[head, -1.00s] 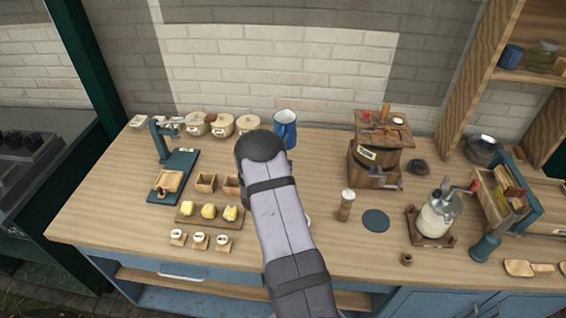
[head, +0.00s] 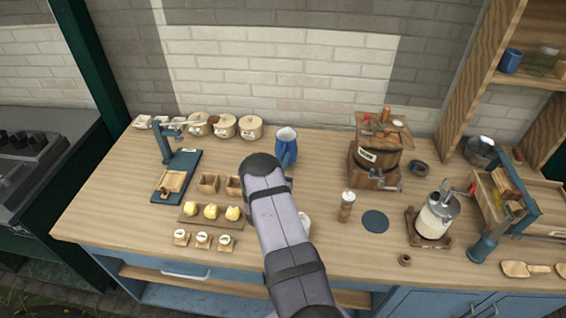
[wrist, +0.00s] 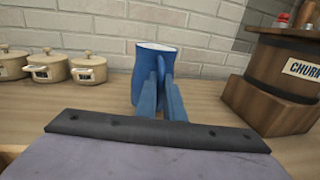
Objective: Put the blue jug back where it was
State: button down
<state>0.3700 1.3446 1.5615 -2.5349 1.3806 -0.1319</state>
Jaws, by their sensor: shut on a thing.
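The blue jug (head: 284,153) has a pale inside and an open top. It is upright at the back middle of the wooden counter, between the lidded crocks and the churn. In the wrist view the jug (wrist: 147,82) is straight ahead, and my gripper (wrist: 165,88) is shut on its handle side. My arm hides the gripper almost wholly in the head view. I cannot tell whether the jug's base touches the counter.
Cream lidded crocks (head: 225,127) stand left of the jug. The wooden churn (head: 376,160) stands to its right. A round dark blue mat (head: 375,221) lies bare in front of the churn, beside a small grinder (head: 347,206). A blue mug (head: 510,60) sits on the right shelf.

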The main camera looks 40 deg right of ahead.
jog(key=shift+f, duration=1.1)
jog(key=shift+f, duration=0.2)
jog(key=c, duration=1.9)
grip_release()
jog(key=shift+o, duration=0.2)
